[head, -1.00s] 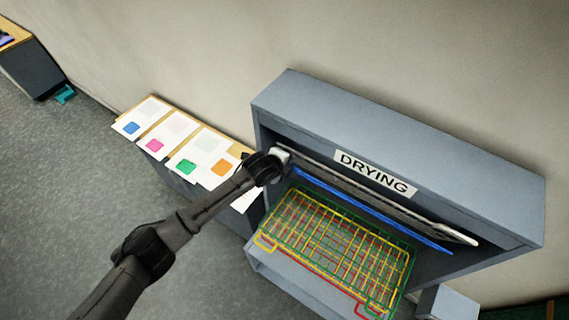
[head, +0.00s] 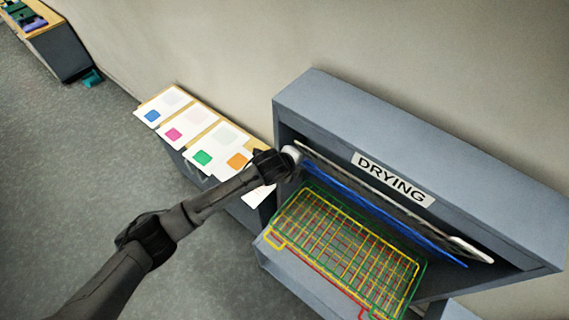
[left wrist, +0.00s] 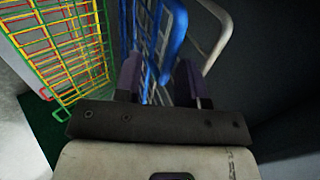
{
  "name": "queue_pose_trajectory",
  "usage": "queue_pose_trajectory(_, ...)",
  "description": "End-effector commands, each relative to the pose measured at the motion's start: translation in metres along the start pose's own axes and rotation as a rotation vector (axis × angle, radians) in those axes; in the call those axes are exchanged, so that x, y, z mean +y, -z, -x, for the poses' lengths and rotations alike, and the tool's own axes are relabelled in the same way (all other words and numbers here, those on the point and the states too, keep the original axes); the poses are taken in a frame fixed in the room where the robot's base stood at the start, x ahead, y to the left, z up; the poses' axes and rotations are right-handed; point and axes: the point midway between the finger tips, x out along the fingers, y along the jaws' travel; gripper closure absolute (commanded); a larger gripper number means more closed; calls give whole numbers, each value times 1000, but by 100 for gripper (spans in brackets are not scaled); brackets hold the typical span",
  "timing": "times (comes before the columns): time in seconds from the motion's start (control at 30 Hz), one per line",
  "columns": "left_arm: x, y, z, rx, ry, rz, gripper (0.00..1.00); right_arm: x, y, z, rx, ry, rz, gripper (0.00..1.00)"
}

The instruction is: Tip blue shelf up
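The blue shelf (head: 385,218) is tipped up steeply in the drying rack (head: 325,97), just in front of a raised white shelf (head: 470,247). In the left wrist view, the blue shelf's wire grid and rounded handle (left wrist: 173,38) rise between and beyond my finger tips. My left gripper (left wrist: 158,80) has its two purplish fingers apart at the blue shelf's edge; whether they touch it is unclear. In the head view, the left gripper (head: 296,158) is at the rack's left opening, its fingers mostly hidden. My right gripper is not in view.
Yellow, green and red wire shelves (head: 345,250) lie low in the rack, below the blue one. A side table (head: 190,112) with painted sheets stands left of the rack. Another table (head: 50,40) is far left. The floor between is clear.

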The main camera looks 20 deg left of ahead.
Motion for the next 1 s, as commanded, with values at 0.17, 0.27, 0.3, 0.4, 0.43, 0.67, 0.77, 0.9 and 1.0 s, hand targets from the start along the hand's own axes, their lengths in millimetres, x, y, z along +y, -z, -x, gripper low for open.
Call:
queue_pose_trajectory(0.17, 1, -1, 32, 0, 2, -3, 63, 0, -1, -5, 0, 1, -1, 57)
queue_pose_trajectory(0.27, 1, -1, 50, 0, 2, -1, 63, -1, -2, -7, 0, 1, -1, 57)
queue_pose_trajectory(0.3, 1, 0, 57, 0, 2, -3, 63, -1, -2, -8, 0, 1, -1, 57)
queue_pose_trajectory(0.4, 1, 0, 73, 0, 2, -2, 63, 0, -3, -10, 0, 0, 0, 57)
queue_pose_trajectory(0.43, 1, 0, 77, 0, 2, -2, 63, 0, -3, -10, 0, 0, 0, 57)
queue_pose_trajectory(0.67, 0, 0, 101, 0, 1, -1, 63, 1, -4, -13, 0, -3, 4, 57)
queue_pose_trajectory(0.77, 0, 0, 107, -1, 0, -1, 63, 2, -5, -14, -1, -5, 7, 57)
queue_pose_trajectory(0.9, 0, 0, 110, 0, 0, -1, 63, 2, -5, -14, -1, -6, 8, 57)
queue_pose_trajectory(1.0, 0, 0, 110, 0, 0, -1, 63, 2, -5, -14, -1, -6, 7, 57)
